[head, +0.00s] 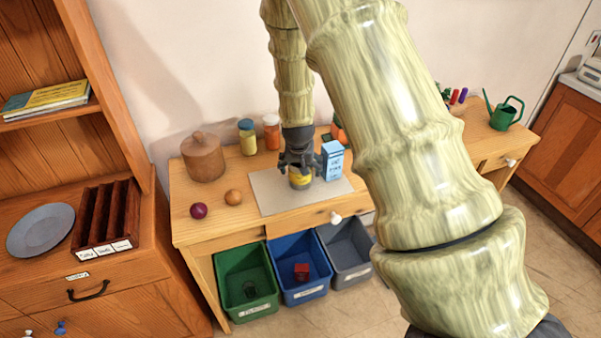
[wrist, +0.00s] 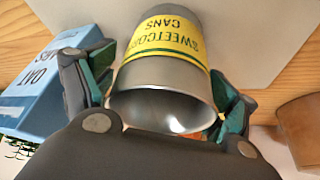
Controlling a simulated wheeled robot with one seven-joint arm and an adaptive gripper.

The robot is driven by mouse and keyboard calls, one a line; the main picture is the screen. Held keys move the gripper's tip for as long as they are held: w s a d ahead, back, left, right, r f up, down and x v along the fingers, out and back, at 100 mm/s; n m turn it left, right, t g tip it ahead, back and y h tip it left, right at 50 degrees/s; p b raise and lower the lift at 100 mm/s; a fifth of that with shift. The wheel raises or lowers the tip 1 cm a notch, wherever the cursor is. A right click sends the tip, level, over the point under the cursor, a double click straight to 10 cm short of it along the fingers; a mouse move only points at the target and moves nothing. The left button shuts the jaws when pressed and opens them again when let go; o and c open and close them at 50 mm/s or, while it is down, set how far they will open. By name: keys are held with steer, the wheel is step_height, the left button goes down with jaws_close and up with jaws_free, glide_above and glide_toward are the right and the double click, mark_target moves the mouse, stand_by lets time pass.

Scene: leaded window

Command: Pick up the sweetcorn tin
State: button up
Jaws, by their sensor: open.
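The sweetcorn tin (head: 300,182) stands on a pale mat (head: 268,193) on the wooden table, mostly hidden from above by my gripper (head: 298,166). In the wrist view the tin (wrist: 166,50) is silver with a yellow band reading "SWEETCORN CANS". Its shiny metal end faces the camera. My gripper (wrist: 160,97) is open, with one finger on each side of the tin. I cannot tell whether either finger touches it.
A blue oat bars box (head: 333,161) stands close beside my gripper, also seen in the wrist view (wrist: 40,92). An onion (head: 233,197), a wooden canister (head: 203,158) and jars (head: 247,137) are leftward. Green (head: 224,284), blue (head: 286,256) and grey (head: 346,270) bins sit below.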

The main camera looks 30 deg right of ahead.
steer(key=c, duration=1)
steer(key=shift+r, duration=0.1)
